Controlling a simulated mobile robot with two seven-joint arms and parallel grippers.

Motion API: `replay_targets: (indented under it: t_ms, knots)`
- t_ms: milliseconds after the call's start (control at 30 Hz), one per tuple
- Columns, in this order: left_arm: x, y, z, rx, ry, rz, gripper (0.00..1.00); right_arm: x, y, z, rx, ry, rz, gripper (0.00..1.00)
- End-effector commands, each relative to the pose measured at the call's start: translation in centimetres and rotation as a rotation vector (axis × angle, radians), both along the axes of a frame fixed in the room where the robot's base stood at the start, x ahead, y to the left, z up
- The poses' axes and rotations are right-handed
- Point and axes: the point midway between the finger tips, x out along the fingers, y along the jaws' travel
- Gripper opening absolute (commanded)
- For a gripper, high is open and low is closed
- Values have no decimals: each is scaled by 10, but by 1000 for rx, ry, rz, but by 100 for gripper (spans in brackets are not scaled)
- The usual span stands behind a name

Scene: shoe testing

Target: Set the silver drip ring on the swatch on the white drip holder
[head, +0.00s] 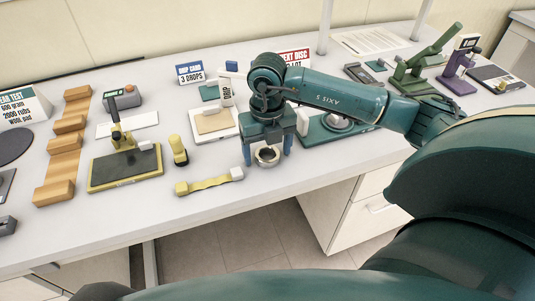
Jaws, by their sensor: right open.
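The silver drip ring (267,162) is a short round metal ring near the front edge of the table. My right gripper (268,153) points down over it, open, with one blue finger on each side of the ring. I cannot tell whether either finger touches it. The tan swatch (213,122) lies on the white drip holder (226,134), to the left of my right gripper and farther back. An upright white part marked DRIP stands at the holder's back right. My left gripper is not in view.
A yellow-handled tool (208,184) lies just left of the ring, and a yellow upright piece (178,151) stands beyond it. A dark pad with yellow edges (126,170) is farther left. A green base (318,128) with a metal disc sits right, partly behind my arm.

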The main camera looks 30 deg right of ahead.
Motion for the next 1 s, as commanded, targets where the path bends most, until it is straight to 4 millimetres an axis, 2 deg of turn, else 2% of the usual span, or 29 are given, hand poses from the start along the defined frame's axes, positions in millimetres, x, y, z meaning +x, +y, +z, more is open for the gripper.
replay_targets:
  t_ms: [67, 667, 867, 1000]
  knots:
    - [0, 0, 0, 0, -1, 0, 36, 0, 0, 0, 0, 0, 0, 74]
    - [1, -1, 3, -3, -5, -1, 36, 0, 0, 1, 1, 0, 0, 25]
    - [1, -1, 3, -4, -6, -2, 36, 0, 0, 1, 1, -1, 0, 25]
    - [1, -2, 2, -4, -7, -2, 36, 1, 0, 12, 1, -3, 0, 25]
